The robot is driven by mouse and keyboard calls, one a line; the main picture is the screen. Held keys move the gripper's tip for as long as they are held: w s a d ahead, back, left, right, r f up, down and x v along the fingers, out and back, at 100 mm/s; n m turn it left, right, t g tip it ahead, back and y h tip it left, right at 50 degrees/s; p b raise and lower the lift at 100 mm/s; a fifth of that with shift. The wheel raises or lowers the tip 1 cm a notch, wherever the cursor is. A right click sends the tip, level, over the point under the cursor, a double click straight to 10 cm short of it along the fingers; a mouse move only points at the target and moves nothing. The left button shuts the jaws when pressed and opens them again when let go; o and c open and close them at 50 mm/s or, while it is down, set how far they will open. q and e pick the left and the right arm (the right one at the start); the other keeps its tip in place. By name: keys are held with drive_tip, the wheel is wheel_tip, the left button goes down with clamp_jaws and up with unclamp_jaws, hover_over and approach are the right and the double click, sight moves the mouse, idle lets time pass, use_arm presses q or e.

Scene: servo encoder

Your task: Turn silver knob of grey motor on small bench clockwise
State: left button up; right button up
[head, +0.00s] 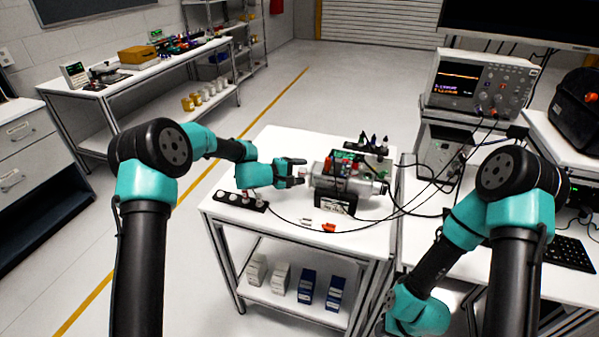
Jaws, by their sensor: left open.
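The grey motor (352,184) lies on its side on the small white bench (290,219), on a dark stand. Its silver knob (304,173) is at its left end, partly hidden by my gripper. My left gripper (297,172) reaches in from the left with its fingers pointing right. It is open, with its fingertips at the knob's end of the motor; I cannot tell whether they touch it. My right arm hangs at the lower right beside the bench, and its gripper is not visible.
A power strip (240,201) lies at the bench's left edge. Cables run from the motor to the oscilloscope (480,84).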

use_arm(q)
drive_tip(key=v, duration=1.7)
drive_tip(key=shift+a, duration=0.2)
drive_tip(key=shift+s+r, duration=0.1)
